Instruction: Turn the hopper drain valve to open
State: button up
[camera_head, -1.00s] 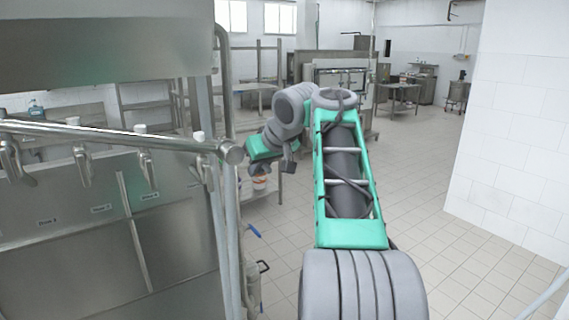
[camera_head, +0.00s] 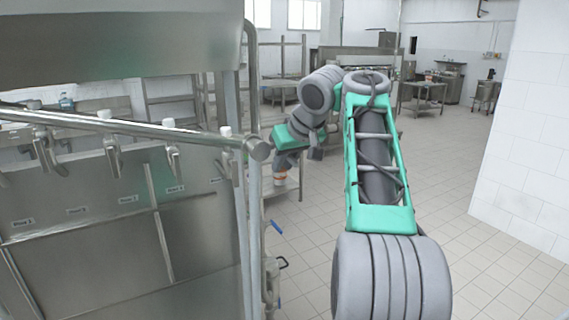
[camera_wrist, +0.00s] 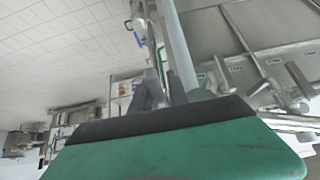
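The filling machine's right side carries a blue lever handle (camera_head: 277,227) and, lower, a dark looped handle (camera_head: 283,262) beside the vertical pipes. No label shows which one is the hopper drain valve. The blue lever also appears in the wrist view (camera_wrist: 138,39). My gripper (camera_head: 300,157) is above and beyond these handles in the head view, right of the machine. Its fingers appear spread apart, with nothing seen between them, and it is clear of both handles. In the wrist view my gripper's green body fills the lower part and hides much behind it.
A horizontal steel rail (camera_head: 130,129) with several nozzles ends close to my gripper's left. A vertical pipe (camera_head: 254,200) stands at the machine's edge. A shelf with a white-and-orange container (camera_head: 281,177) is behind my gripper. Tiled floor (camera_head: 475,250) is free at right.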

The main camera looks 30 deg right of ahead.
aim_at(289, 156)
jog(key=shift+o, duration=1.1)
jog(key=shift+v, duration=1.1)
jog(key=shift+s+d+r, duration=0.1)
jog(key=shift+s+r, duration=0.15)
jog(key=shift+s, duration=0.25)
jog(key=s, duration=1.1)
jog(key=shift+s, duration=0.25)
jog(key=shift+d, duration=0.1)
jog(key=shift+c, duration=0.3)
